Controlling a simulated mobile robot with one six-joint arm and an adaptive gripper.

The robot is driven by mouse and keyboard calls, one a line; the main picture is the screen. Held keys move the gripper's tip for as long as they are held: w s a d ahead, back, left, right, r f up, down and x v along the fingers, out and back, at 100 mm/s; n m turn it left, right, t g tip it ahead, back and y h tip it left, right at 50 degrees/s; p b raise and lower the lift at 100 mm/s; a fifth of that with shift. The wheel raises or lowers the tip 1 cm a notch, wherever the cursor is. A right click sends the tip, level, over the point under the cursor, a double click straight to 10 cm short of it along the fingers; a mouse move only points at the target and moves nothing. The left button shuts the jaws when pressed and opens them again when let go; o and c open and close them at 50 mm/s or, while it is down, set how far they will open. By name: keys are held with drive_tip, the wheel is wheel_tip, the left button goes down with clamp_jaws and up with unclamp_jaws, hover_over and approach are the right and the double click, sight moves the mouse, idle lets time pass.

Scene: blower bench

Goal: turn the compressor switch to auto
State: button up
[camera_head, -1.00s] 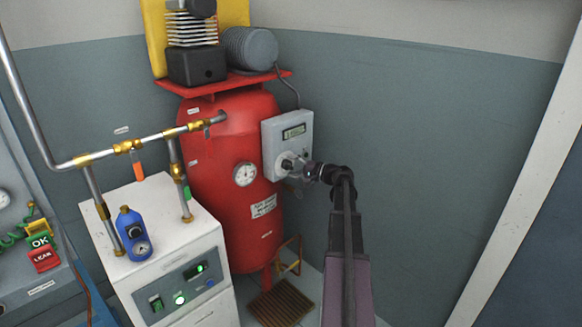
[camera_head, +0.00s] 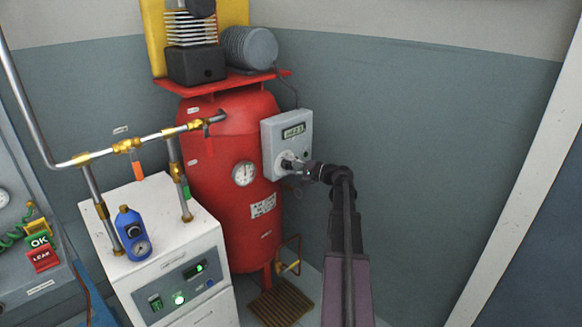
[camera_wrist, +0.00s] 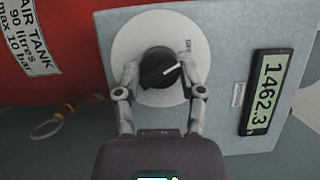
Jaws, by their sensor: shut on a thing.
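The compressor switch is a black round knob (camera_wrist: 160,68) with a pale pointer line, set on a white disc (camera_wrist: 124,42) on the grey control box (camera_head: 272,128). In the wrist view the pointer aims to the upper right. Lettering at the disc's right edge is partly legible and looks like "OFF"; other markings are hidden or too small to read. My gripper (camera_wrist: 160,80) is shut on the knob, one finger on each side of it. In the head view my gripper (camera_head: 296,164) is at the lower part of the box, and its wrist hides some of the knob.
The red air tank (camera_head: 228,190) stands left of the box, with the compressor (camera_head: 196,62) on top. A white cabinet (camera_head: 160,200) with a blue bottle-like unit (camera_head: 132,234) and pipes stands in front left. The wall right of my arm is clear.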

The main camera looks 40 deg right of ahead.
drive_tip(key=shift+f, duration=0.1)
drive_tip(key=m+t+b, duration=0.1)
drive_tip(key=m+b, duration=0.1)
drive_tip(key=m, duration=0.1)
drive_tip(key=m+t+b, duration=0.1)
drive_tip(key=m, duration=0.1)
drive_tip(key=shift+a+f+m+b, duration=0.1)
drive_tip(key=shift+f+m+b, duration=0.1)
drive_tip(key=shift+m+b, duration=0.2)
drive_tip(key=m+t+b, duration=0.1)
drive_tip(key=m+t, duration=0.1)
drive_tip(key=m, duration=0.2)
drive_tip(key=shift+h+b, duration=0.3)
drive_tip(key=shift+h, duration=0.1)
drive_tip(key=shift+w+m+t+h+b, duration=0.1)
drive_tip(key=shift+m+t+h+b, duration=0.45)
drive_tip(key=shift+m, duration=1.15)
drive_tip(key=shift+r, duration=0.1)
drive_tip(key=o, duration=1.1)
drive_tip(key=shift+o, duration=0.2)
drive_tip(key=shift+g, duration=0.25)
